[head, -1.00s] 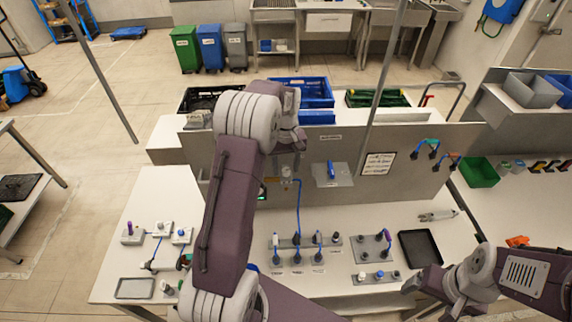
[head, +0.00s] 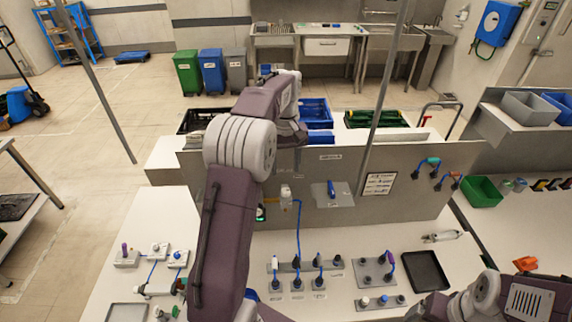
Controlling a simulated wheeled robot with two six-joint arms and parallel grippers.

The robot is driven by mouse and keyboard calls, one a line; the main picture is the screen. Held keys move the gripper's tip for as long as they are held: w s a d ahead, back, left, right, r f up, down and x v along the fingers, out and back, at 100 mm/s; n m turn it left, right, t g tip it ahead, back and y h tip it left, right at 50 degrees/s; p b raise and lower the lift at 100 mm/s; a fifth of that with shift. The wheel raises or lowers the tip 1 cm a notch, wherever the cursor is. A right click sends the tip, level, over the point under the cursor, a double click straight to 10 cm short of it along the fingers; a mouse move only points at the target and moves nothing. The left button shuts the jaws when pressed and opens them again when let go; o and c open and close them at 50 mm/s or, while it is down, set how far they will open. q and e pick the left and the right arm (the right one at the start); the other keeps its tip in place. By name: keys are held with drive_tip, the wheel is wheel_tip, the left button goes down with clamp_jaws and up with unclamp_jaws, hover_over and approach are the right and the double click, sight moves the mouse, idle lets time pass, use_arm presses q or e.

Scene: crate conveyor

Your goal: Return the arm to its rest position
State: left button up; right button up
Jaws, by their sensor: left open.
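My left arm (head: 225,220) rises from the bottom of the head view, left of centre.
The white bench (head: 350,240) carries connector blocks with blue cables and a black tray (head: 426,270). Behind the panel are a blue crate (head: 316,112) and a green crate (head: 375,118). A green bin (head: 482,190) stands at right.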

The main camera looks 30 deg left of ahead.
use_arm(q)
drive_tip(key=s+d+f+m+b, duration=0.4)
drive_tip(key=s+d+f+b, duration=0.1)
drive_tip(key=s+f, duration=0.4)
drive_tip(key=s+d+f+m+t+b, duration=0.1)
drive_tip(key=s+d+f+m+b, duration=0.2)
drive_tip(key=s+d+f+b, duration=0.3)
drive_tip(key=s+f, duration=0.4)
drive_tip(key=f, duration=0.4)
drive_tip(key=shift+s+d+f+m+b, duration=0.15)
drive_tip(key=shift+s+d+m+b, duration=0.1)
drive_tip(key=shift+m+b, duration=0.15)
